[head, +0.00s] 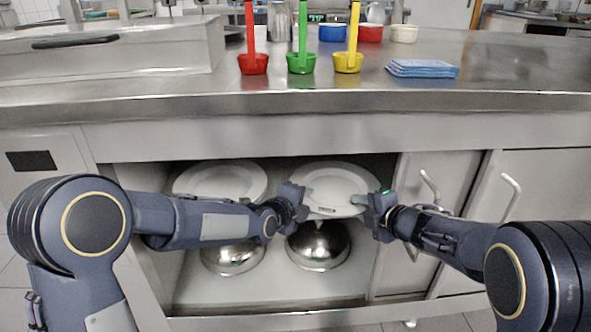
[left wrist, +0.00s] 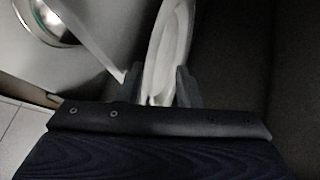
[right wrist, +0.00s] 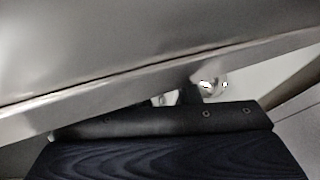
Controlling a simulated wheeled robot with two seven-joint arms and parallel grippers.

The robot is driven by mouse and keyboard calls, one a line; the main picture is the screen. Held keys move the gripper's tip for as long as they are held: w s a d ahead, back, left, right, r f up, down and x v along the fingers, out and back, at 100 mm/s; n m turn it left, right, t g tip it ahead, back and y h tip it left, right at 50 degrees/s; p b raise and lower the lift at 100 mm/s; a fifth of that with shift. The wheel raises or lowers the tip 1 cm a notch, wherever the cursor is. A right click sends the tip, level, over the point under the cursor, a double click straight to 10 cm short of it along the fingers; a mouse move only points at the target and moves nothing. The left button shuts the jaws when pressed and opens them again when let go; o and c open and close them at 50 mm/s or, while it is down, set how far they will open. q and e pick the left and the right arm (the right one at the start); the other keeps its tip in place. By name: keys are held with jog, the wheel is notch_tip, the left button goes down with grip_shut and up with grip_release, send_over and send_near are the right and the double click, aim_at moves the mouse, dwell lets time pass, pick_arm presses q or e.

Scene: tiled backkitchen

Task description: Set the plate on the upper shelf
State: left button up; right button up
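A white round plate (head: 333,184) is at the right half of the cabinet opening, level with the upper shelf. My left gripper (head: 300,205) is at its left rim and my right gripper (head: 367,203) at its right rim; both appear closed on it. The left wrist view shows the plate (left wrist: 168,48) nearly edge-on between the left fingers. In the right wrist view, the counter edge hides most of what the right fingers hold; only white bits of plate (right wrist: 212,81) show. Whether the plate touches the upper shelf is hidden.
Another white plate (head: 219,180) sits on the left of the upper shelf. Two shiny metal domes (head: 232,257) (head: 318,250) stand on the lower shelf (head: 270,288). The counter (head: 300,105) overhangs the opening. A closed cabinet door (head: 432,190) is on the right.

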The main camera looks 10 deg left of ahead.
pick_arm(q)
jog(key=v, duration=1.2)
pick_arm(e)
jog(key=shift+o, duration=0.2)
jog(key=o, duration=0.8)
jog(key=shift+r, duration=0.1)
